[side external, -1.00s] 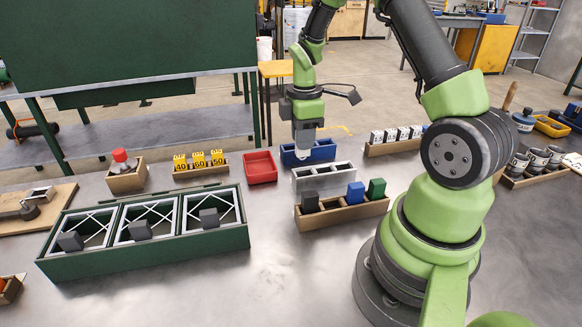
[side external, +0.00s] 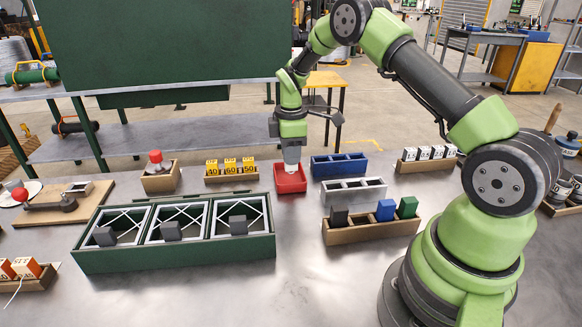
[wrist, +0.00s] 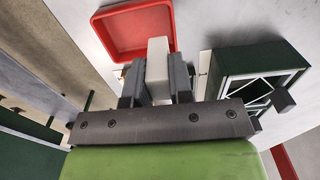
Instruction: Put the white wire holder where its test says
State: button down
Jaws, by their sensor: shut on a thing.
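The white wire holder (wrist: 157,68) is a pale block between my two dark fingers in the wrist view. My gripper (wrist: 156,88) is shut on it. In the side view my gripper (side external: 291,150) points down above the red bin (side external: 289,186), and the pale holder (side external: 291,155) shows at its tip. The holder's lower end is over or at the bin; I cannot tell whether it touches the bin floor. The red bin also shows in the wrist view (wrist: 167,14), just beyond the holder.
A blue bin (side external: 318,167) and a grey divided bin (side external: 376,195) stand to the right. A wooden rack (side external: 370,236) holds black, blue and green blocks. A green case (side external: 180,260) with three frames is front left. Yellow numbered blocks (side external: 230,166) stand left of the red bin.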

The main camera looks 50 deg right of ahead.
aim_at(291, 169)
jog(key=shift+f, duration=1.85)
jog(key=shift+f, duration=0.15)
jog(key=c, duration=1)
grip_release()
